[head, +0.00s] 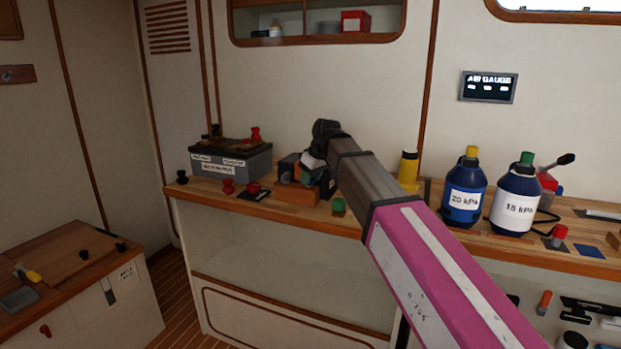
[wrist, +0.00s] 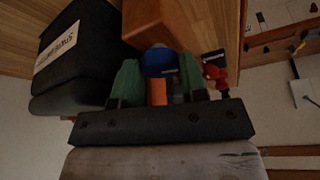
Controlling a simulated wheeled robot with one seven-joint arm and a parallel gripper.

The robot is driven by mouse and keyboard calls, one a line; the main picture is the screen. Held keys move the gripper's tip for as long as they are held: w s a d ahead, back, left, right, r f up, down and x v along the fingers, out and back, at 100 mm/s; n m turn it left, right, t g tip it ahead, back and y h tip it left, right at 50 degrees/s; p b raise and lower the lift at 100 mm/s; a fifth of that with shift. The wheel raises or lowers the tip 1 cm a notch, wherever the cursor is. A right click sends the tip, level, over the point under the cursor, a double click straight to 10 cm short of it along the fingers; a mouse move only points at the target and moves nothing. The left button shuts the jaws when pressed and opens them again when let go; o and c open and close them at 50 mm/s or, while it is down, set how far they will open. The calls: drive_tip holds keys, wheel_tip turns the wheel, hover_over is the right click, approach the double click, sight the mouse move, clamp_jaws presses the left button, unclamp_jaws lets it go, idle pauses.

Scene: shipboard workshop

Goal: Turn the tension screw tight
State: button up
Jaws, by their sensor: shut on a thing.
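My gripper (wrist: 159,74) has two green fingers, shut on a round blue knob in the wrist view. This knob, apparently the tension screw (wrist: 158,59), sits at the end of a wooden block (wrist: 160,22). An orange piece (wrist: 157,94) shows between the fingers, below the knob. In the head view my gripper (head: 314,165) is at the bench beside the wooden block (head: 297,193). The screw cannot be made out there, and my arm covers part of that area. How tight the screw is cannot be told.
A labelled black object (wrist: 75,50) lies close left of the fingers. A red knob (wrist: 215,74) is close right.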

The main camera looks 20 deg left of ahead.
drive_tip(key=o, duration=0.6)
drive_tip(key=shift+o, duration=0.2)
drive_tip(key=shift+r, duration=0.1)
drive_tip(key=v, duration=1)
drive_tip(key=shift+r, duration=0.25)
drive_tip(key=shift+s+d, duration=0.15)
